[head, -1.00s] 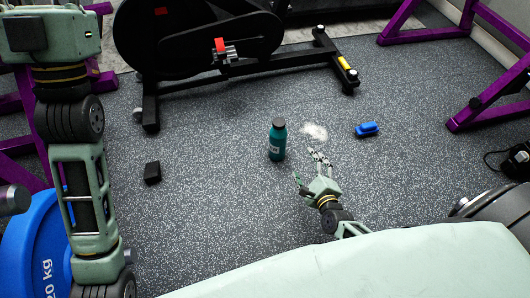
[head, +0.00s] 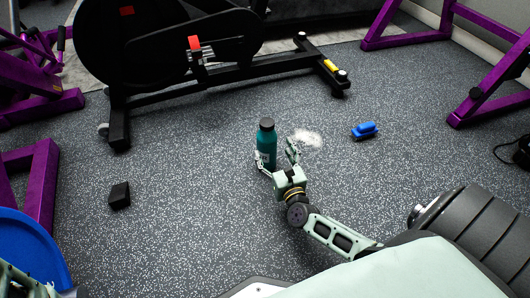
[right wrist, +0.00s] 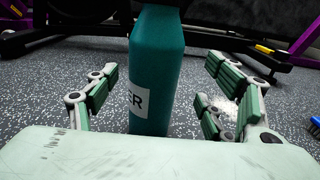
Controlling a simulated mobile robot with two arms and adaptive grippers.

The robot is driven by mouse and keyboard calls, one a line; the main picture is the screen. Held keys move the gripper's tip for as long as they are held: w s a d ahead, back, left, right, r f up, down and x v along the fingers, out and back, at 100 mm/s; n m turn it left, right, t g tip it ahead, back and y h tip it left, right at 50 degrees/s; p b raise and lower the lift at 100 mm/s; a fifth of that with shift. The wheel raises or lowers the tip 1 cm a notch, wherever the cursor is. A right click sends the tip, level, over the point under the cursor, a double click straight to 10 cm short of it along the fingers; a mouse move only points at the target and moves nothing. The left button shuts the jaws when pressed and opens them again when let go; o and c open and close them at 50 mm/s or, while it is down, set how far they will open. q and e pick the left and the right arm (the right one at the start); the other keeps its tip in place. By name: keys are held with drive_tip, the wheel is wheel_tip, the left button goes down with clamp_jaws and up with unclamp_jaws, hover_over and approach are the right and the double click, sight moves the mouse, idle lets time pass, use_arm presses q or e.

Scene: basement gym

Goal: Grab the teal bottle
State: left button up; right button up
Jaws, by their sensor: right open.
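The teal bottle (head: 267,143) stands upright on the speckled gym floor, with a dark cap and a white label. My right gripper (head: 277,160) is open right at it, with one finger on the left side and the other on the right. In the right wrist view the bottle (right wrist: 155,65) rises between the spread fingers, with a visible gap to the fingers on the right. Its cap is out of that view. At the lower left of the head view a small part of my left arm shows; its jaws are not visible.
A black exercise bike (head: 170,45) stands behind the bottle. A blue brush (head: 364,131) and a white powder patch (head: 307,138) lie to the right. A black block (head: 120,195) and a blue weight plate (head: 30,245) are at left. Purple frames (head: 495,80) stand at the sides.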

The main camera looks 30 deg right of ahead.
drive_tip(key=x, duration=0.1)
drive_tip(key=b+x, duration=0.1)
drive_tip(key=x, duration=0.1)
drive_tip(key=b+x, duration=0.1)
drive_tip(key=shift+w+a+f, duration=0.15)
drive_tip(key=shift+w+a, duration=0.1)
drive_tip(key=shift+w, duration=0.2)
drive_tip(key=shift+w+d, duration=0.1)
drive_tip(key=shift+w, duration=0.15)
drive_tip(key=shift+c, duration=0.3)
drive_tip(key=c, duration=1.2)
drive_tip(key=shift+r, duration=0.2)
drive_tip(key=shift+c, duration=0.2)
